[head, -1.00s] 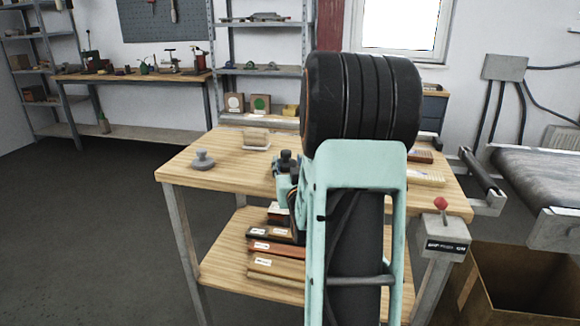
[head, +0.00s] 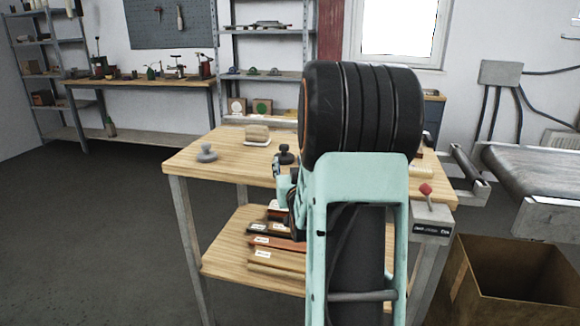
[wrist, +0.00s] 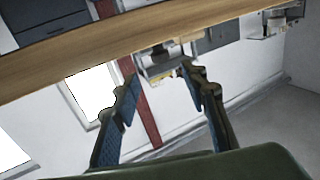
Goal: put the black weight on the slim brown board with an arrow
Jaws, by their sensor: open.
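The black weight (head: 286,154), a dark knobbed piece, stands upright on the wooden table top, just left of my arm in the head view. Several slim boards lie on the lower shelf: dark ones, a red-brown one (head: 279,243) and a tan one (head: 276,263). They carry white labels, too small for me to make out an arrow. My arm hides their right ends. My gripper shows in the wrist view (wrist: 160,72) with its two fingers apart and nothing held between them. In the head view it is largely hidden by my arm, near the table's front edge.
A grey weight (head: 206,153) and a beige block on a white dish (head: 257,141) stand on the table (head: 190,160). A red-knobbed control box (head: 431,228) is at the table's right corner. A conveyor (head: 535,165) and an open cardboard box (head: 470,260) lie right.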

